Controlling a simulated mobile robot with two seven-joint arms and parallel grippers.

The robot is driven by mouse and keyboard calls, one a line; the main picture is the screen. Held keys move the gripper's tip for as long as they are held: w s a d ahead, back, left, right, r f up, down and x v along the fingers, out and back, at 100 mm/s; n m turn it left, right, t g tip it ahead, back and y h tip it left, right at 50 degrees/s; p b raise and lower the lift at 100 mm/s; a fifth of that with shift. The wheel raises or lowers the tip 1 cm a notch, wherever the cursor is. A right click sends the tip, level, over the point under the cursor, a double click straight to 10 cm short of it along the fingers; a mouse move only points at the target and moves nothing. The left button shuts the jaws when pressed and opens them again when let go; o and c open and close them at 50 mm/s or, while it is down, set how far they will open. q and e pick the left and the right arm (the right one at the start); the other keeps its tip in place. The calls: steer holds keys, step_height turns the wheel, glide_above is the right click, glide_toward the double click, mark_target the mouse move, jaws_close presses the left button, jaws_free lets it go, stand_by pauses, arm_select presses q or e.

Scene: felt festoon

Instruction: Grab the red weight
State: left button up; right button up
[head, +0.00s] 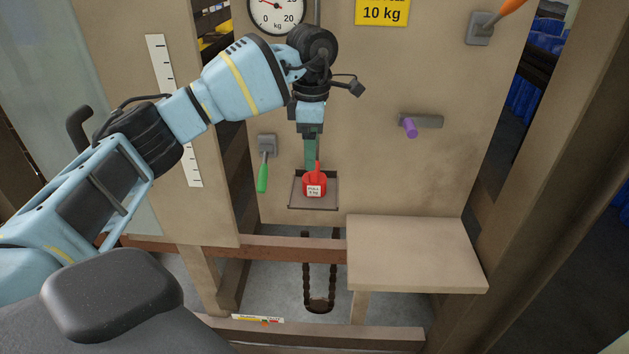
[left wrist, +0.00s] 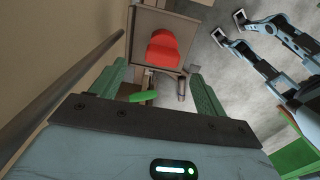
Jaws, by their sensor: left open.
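The red weight (head: 314,188), with an upright red handle and a white label, sits on a small square tray (head: 299,204) against the wooden panel. It also shows in the left wrist view (left wrist: 164,50), beyond my fingers.
A green-handled lever (head: 262,177) is left of the tray. A purple peg (head: 410,128) sticks out at right. A wooden shelf (head: 415,255) stands at lower right. A chain loop (head: 319,304) hangs below the tray. A dial scale (head: 277,12) is above.

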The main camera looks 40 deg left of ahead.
mark_target(315, 173)
arm_select(q)
steer(key=shift+d+f+p, duration=0.15)
steer(key=shift+f, duration=1.7)
steer(key=shift+d+f+p, duration=0.15)
steer(key=shift+f, duration=1.7)
steer(key=shift+r, duration=0.1)
steer(key=c, duration=1.2)
steer(key=shift+c, duration=0.2)
steer(key=shift+w, duration=0.1)
steer(key=shift+r, duration=0.45)
steer(key=r, duration=0.2)
steer(key=shift+s+d+r, duration=0.25)
steer(key=shift+s+r, duration=0.05)
steer(key=s+d+r, duration=0.1)
steer(key=s+d, duration=0.8)
steer(key=s, duration=0.2)
steer(key=shift+s+d+r, duration=0.2)
steer(key=shift+s+d, duration=0.2)
